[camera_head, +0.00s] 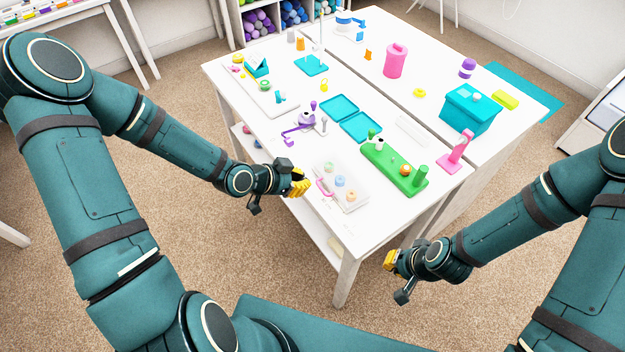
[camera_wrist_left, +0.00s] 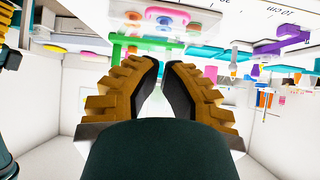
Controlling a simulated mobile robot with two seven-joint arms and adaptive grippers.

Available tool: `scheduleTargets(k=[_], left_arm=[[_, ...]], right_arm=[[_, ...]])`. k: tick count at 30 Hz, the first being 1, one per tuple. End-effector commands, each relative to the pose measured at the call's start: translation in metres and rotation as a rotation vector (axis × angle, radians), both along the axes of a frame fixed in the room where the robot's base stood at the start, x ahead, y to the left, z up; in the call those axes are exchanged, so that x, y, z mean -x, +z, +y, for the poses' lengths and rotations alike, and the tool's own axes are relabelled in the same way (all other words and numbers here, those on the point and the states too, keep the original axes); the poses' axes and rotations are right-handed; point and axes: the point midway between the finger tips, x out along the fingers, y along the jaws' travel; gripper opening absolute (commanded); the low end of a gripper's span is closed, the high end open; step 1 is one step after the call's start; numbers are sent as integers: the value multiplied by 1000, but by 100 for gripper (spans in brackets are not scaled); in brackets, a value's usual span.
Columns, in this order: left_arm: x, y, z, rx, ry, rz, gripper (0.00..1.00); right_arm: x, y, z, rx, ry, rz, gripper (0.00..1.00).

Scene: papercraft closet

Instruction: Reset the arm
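My left gripper (camera_head: 300,182) hangs just off the near left edge of the white table (camera_head: 232,94), beside the clear tray, and holds nothing. In the left wrist view its two yellow-backed fingers (camera_wrist_left: 163,64) lean together, with only a narrow gap at the tips and nothing between them. My right gripper (camera_head: 389,260) is off the table's near right side, over the floor. It is small and turned away, so its finger opening cannot be told. I see nothing hanging from it.
Near the left gripper a clear tray (camera_head: 348,207) holds small coloured pieces. A green board (camera_head: 393,168), pink stand (camera_head: 455,150), teal box (camera_head: 470,109) and blue trays (camera_head: 361,127) also stand on the table. Carpet (camera_head: 225,255) lies open in front.

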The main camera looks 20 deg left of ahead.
Motion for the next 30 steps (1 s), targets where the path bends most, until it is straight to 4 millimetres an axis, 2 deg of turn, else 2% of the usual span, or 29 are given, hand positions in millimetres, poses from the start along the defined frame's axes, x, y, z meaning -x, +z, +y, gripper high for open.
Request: scheduleTargets(k=[2,7,18,23,27,30], left_arm=[[7,8,8,-1,2,0,0],[16,15,14,0,1,2,0],[19,13,12,10,7,19,0],[28,-11,-13,79,84,166,0],[50,-49,-44,143,232,404,0],[70,-75,-59,156,357,567,0]], right_arm=[[0,5,0,-1,1,0,0],[1,8,0,-2,2,0,0],[1,7,0,-2,2,1,0],[2,0,0,-2,4,3,0],[3,-9,1,-3,7,8,0],[5,-15,1,-3,9,10,0]])
